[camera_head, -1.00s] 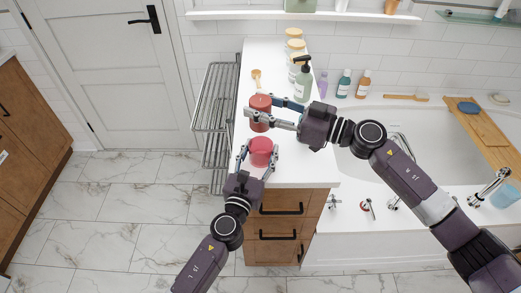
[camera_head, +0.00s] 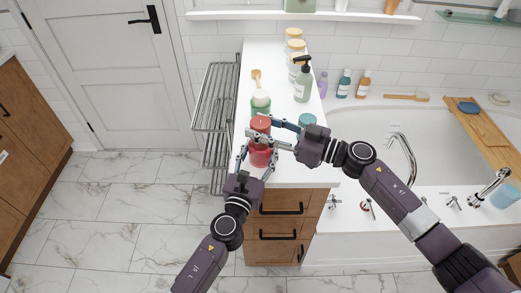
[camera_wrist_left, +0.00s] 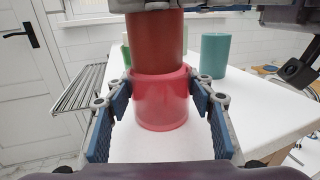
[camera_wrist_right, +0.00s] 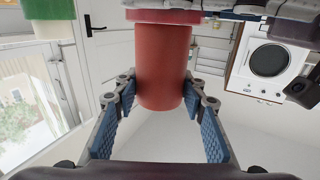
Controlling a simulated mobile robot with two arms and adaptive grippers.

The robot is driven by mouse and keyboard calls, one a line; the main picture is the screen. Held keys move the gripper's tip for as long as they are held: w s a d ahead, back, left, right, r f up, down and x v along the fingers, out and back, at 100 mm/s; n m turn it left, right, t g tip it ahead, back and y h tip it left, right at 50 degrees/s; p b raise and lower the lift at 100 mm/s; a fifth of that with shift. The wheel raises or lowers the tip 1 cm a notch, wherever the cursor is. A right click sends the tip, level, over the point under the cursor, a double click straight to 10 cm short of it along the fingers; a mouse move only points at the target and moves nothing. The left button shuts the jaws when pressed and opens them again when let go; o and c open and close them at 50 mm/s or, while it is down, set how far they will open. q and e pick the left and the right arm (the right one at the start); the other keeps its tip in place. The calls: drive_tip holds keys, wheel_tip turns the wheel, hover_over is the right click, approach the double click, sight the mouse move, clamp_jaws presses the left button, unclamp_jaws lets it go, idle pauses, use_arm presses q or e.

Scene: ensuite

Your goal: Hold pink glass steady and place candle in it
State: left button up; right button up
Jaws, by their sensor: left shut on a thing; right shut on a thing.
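The pink glass (camera_head: 260,158) stands upright near the front end of the white counter. My left gripper (camera_wrist_left: 160,105) is shut on the pink glass (camera_wrist_left: 162,110), with one finger on each side. My right gripper (camera_wrist_right: 160,92) is shut on the dark red candle (camera_wrist_right: 163,65). The candle (camera_head: 261,123) is upright and directly over the glass in the head view. In the left wrist view the candle (camera_wrist_left: 156,42) meets the glass rim. I cannot tell whether its lower end is inside the rim.
A green glass (camera_head: 259,113) with a pale candle stands behind, and a teal glass (camera_head: 307,120) stands to the right. A soap bottle (camera_head: 303,85) and several jars are farther back. A metal rack (camera_head: 213,100) is left of the counter; the bathtub (camera_head: 430,145) is right.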

drive_tip(key=shift+f, duration=0.35)
drive_tip(key=o, duration=1.4)
drive_tip(key=shift+c, duration=0.2)
drive_tip(key=shift+f, duration=0.1)
drive_tip(key=v, duration=1.2)
use_arm(q)
drive_tip(key=o, duration=1.3)
